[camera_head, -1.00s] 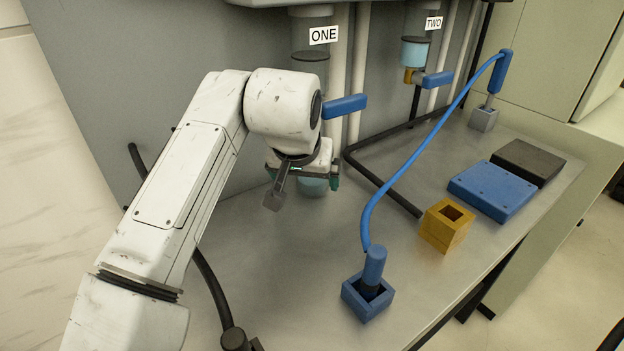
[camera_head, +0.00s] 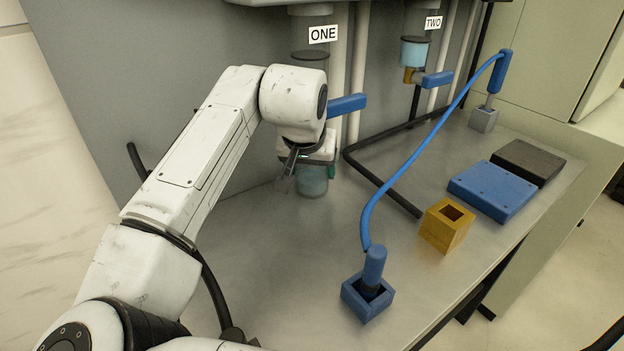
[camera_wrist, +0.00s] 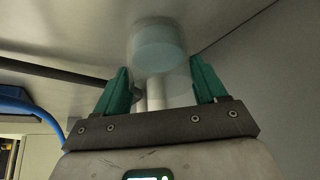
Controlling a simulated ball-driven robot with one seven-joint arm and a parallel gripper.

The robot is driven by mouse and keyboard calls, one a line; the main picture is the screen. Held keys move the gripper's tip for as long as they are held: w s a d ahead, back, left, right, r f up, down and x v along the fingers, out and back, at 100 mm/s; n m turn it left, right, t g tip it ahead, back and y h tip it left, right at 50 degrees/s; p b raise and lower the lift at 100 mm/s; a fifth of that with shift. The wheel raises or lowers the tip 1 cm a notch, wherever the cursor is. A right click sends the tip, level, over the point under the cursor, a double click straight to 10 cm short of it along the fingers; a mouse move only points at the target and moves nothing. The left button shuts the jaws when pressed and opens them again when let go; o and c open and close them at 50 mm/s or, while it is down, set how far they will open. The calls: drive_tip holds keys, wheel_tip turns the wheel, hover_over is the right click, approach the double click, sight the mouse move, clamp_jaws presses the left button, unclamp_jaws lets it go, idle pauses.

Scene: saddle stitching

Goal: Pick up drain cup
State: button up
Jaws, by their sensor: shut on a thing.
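The drain cup (camera_head: 313,183) is a clear cup with pale blue content, below the station labelled ONE. It also shows in the wrist view (camera_wrist: 160,45), upper middle, between two green fingers. My gripper (camera_wrist: 158,82) is shut on the cup, with one finger on each side. In the head view my gripper (camera_head: 311,163) is partly covered by my wrist, and the cup's upper part is hidden. I cannot tell whether its base touches the bench.
A blue lever (camera_head: 347,105) sticks out beside my wrist. A blue hose (camera_head: 405,165) arches from a blue socket (camera_head: 367,302) to a grey socket (camera_head: 484,118). A yellow block (camera_head: 446,226) and a blue pad (camera_head: 493,190) stand to the right.

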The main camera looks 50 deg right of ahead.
drive_tip(key=c, duration=0.5)
drive_tip(key=shift+r+p, duration=0.2)
drive_tip(key=shift+p, duration=0.2)
